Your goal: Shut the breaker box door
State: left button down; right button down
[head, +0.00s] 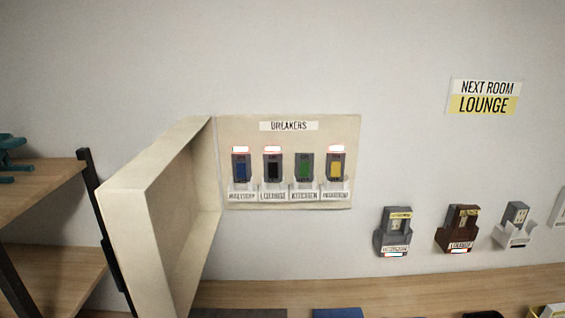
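The breaker box (341,123) is on the wall in the middle of the head view, with a "BREAKERS" label and a row of several switches, blue, black, green and yellow. Its beige door (150,212) is a deep, box-like cover hinged at the panel's left edge. The door stands wide open, swung out toward me and to the left. Neither of my grippers shows in the head view, and nothing touches the door.
A wooden shelf unit (52,186) with dark posts stands left of the door, close to its outer edge. A wooden counter (420,289) runs below the panel. Several small holders, including a brown one (458,228), hang on the wall at right. A "LOUNGE" sign (485,97) is above them.

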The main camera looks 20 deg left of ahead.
aim_at(161, 211)
jog(key=j, duration=2)
jog(key=k+j+u, duration=0.2)
jog(key=k+j, duration=0.55)
jog(key=j, duration=0.2)
jog(key=k+j+u, duration=0.1)
jog(key=j, duration=0.25)
jog(key=k+j+u, duration=0.1)
jog(key=j, duration=0.3)
jog(key=i+l, duration=0.1)
jog(key=l, duration=0.15)
jog(key=i+l, duration=0.15)
